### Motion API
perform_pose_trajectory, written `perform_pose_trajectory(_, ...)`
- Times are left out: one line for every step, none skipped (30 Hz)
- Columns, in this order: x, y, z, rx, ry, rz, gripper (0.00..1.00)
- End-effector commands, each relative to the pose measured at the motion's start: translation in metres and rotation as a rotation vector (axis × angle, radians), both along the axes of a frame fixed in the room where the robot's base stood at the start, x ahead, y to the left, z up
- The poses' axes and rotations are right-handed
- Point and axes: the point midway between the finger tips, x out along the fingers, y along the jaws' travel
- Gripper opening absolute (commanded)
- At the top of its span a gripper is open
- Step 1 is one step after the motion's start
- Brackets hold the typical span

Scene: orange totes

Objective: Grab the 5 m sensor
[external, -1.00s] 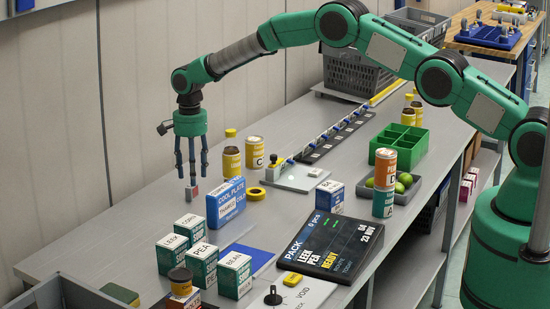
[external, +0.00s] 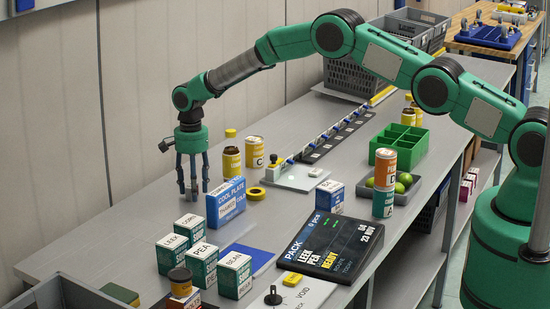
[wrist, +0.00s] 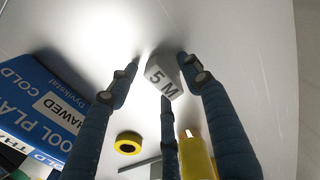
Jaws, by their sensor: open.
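The 5 m sensor (wrist: 163,78) is a small pale grey block marked "5 M" in the wrist view. It sits between the fingers of my gripper (wrist: 160,70), near their tips. The fingers stand apart around it, and I see no clear grip on it. In the external view my gripper (external: 193,190) points straight down with its fingertips low, at or close to the table top. The sensor cannot be made out there behind the fingers.
A blue cool plate box (external: 226,205) stands close on the right of my gripper. A yellow tape ring (external: 256,194) and yellow-labelled jars (external: 231,162) are farther right. Several small boxes (external: 188,228) stand in front. The table on the left is bare.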

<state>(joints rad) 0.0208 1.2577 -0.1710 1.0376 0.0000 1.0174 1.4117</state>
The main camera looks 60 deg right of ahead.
Motion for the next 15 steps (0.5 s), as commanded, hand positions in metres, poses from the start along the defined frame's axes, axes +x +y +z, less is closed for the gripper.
perform_pose_trajectory(0.0, 0.0, 0.0001, 0.0, 0.0, 0.0, 0.49)
perform_pose_trajectory(0.0, 0.0, 0.0001, 0.0, 0.0, 0.0, 0.49)
perform_pose_trajectory(0.0, 0.0, 0.0001, 0.0, 0.0, 0.0, 0.49)
perform_pose_trajectory(0.0, 0.0, 0.0001, 0.0, 0.0, 0.0, 0.49)
perform_pose_trajectory(0.0, 0.0, 0.0001, 0.0, 0.0, 0.0, 0.49)
perform_pose_trajectory(0.0, 0.0, 0.0001, 0.0, 0.0, 0.0, 0.43)
perform_pose_trajectory(0.0, 0.0, 0.0001, 0.0, 0.0, 0.0, 0.37)
perform_pose_trajectory(0.0, 0.0, 0.0002, 0.0, 0.0, 0.0, 0.31)
perform_pose_trajectory(0.0, 0.0, 0.0001, 0.0, 0.0, 0.0, 0.23)
perform_pose_trajectory(0.0, 0.0, 0.0001, 0.0, 0.0, 0.0, 0.17)
perform_pose_trajectory(0.0, 0.0, 0.0001, 0.0, 0.0, 0.0, 0.11)
perform_pose_trajectory(0.0, 0.0, 0.0001, 0.0, 0.0, 0.0, 0.03)
perform_pose_trajectory(0.0, 0.0, 0.0001, 0.0, 0.0, 0.0, 0.0)
perform_pose_trajectory(0.0, 0.0, 0.0001, 0.0, 0.0, 0.0, 0.0)
perform_pose_trajectory(0.0002, 0.0, 0.0004, 0.0, 0.0, 0.0, 0.0)
